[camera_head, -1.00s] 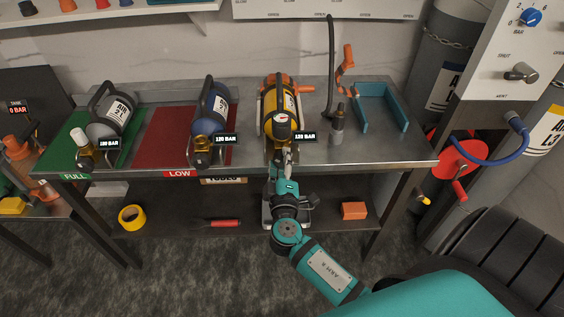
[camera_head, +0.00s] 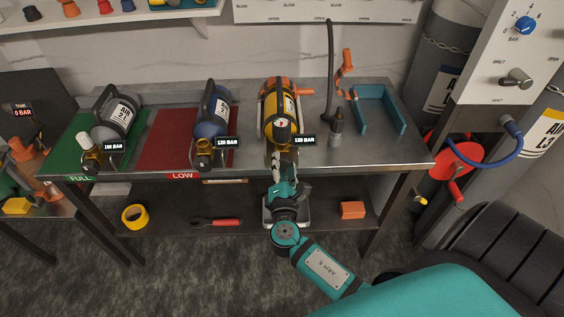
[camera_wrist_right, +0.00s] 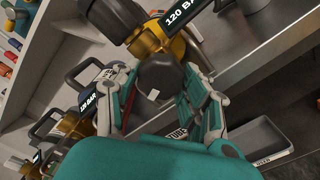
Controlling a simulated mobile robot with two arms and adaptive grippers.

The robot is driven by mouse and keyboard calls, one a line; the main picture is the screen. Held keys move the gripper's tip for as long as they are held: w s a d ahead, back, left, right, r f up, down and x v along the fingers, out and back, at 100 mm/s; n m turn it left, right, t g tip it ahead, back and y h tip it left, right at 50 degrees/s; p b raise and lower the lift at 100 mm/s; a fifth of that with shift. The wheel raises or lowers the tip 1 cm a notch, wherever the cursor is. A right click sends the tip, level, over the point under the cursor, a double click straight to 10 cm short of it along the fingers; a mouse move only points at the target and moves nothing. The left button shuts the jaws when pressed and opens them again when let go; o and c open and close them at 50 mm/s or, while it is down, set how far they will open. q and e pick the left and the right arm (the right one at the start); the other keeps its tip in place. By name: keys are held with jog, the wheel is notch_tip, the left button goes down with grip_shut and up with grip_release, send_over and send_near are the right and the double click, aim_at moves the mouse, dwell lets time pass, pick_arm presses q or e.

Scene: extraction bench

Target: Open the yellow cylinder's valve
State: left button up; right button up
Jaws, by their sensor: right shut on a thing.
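The yellow cylinder (camera_head: 268,108) lies in an orange-clamped cradle on the steel bench, its valve end toward me. It has a small round gauge and a "120 BAR" label. In the right wrist view its brass valve body (camera_wrist_right: 148,40) carries a dark rounded knob (camera_wrist_right: 160,76). My right gripper (camera_head: 283,155) is at the valve in the head view. In the wrist view its fingers (camera_wrist_right: 158,88) stand on both sides of the knob, shut on it. The exact finger contact is partly hidden. My left gripper is in neither view.
A blue cylinder (camera_head: 210,122) on the red LOW mat (camera_head: 165,140) and a grey cylinder (camera_head: 115,125) on the green FULL mat (camera_head: 70,152) lie to the left. A grey fitting with a hose (camera_head: 336,128) and a teal holder (camera_head: 372,95) stand to the right.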

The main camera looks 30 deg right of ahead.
jog(key=n+p, duration=0.2)
jog(key=n, duration=0.2)
jog(key=shift+n, duration=0.4)
jog(key=n+p, duration=0.2)
jog(key=n, duration=0.1)
jog(key=shift+n, duration=0.3)
jog(key=n+p, duration=0.2)
jog(key=n, duration=0.1)
jog(key=shift+s+n+p, duration=0.1)
jog(key=shift+n+p, duration=0.2)
jog(key=n+p, duration=0.2)
jog(key=n, duration=0.2)
jog(key=shift+n+p, duration=0.3)
jog(key=shift+p, duration=0.1)
jog(key=n+p, duration=0.2)
jog(key=n, duration=0.2)
jog(key=shift+p, duration=0.35)
jog(key=n+p, duration=0.2)
jog(key=n, duration=0.2)
jog(key=n+p, duration=0.2)
jog(key=n, duration=0.1)
jog(key=shift+d+n, duration=0.1)
jog(key=shift+n, duration=0.2)
jog(key=shift+n+p, duration=0.85)
jog(key=shift+n, duration=1.05)
